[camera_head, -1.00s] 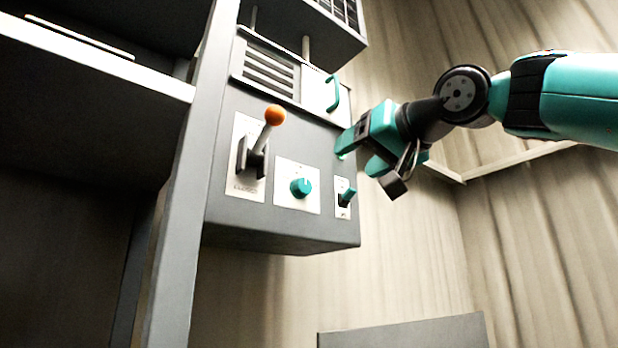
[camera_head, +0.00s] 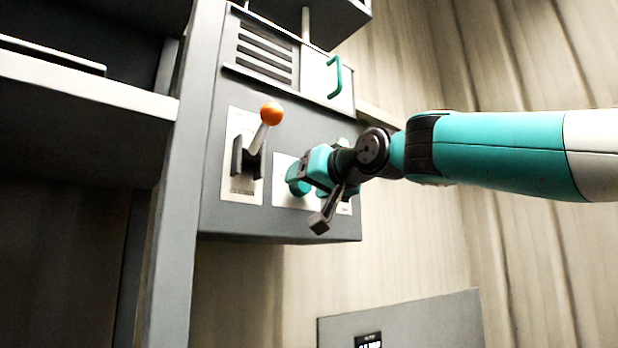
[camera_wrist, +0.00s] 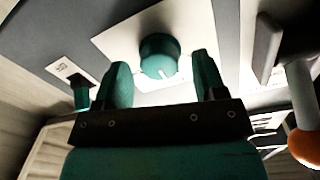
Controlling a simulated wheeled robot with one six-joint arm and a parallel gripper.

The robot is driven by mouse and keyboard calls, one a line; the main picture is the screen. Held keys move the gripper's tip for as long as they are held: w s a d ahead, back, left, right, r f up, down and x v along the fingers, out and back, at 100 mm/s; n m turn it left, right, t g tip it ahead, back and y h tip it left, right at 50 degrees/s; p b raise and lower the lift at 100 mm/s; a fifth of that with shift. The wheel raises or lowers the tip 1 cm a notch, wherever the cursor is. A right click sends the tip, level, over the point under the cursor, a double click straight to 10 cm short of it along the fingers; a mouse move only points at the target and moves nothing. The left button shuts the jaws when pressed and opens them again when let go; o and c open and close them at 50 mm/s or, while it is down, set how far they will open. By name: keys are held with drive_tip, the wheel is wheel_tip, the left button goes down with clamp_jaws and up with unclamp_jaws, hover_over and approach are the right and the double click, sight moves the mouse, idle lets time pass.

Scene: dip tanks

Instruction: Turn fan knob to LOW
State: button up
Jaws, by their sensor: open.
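The fan knob (camera_wrist: 160,54) is a round teal dial with a white pointer mark on a white plate (camera_wrist: 120,42). In the wrist view it sits ahead of my gripper (camera_wrist: 161,80), between the two open fingers and a little beyond their tips. No contact shows. In the head view my gripper (camera_head: 300,172) is in front of the knob plate (camera_head: 283,190) and hides the knob at least in part. The labels on the plate are not readable.
A lever with an orange ball (camera_head: 271,113) stands left of the knob plate; its ball (camera_wrist: 304,148) is at lower right in the wrist view. A teal toggle switch (camera_wrist: 81,98) is on the other side. A teal handle (camera_head: 335,77) is above. A grey upright (camera_head: 178,200) stands left.

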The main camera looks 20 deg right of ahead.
drive_tip(key=shift+c, duration=0.3)
drive_tip(key=c, duration=0.9)
drive_tip(key=shift+n, duration=0.3)
drive_tip(key=n+b, duration=0.3)
drive_tip(key=n, duration=0.2)
drive_tip(key=shift+a+f+n, duration=0.1)
drive_tip(key=shift+f+n, duration=0.05)
drive_tip(key=shift+n, duration=0.15)
drive_tip(key=n+b, duration=0.2)
drive_tip(key=n, duration=0.4)
drive_tip(key=shift+s, duration=0.1)
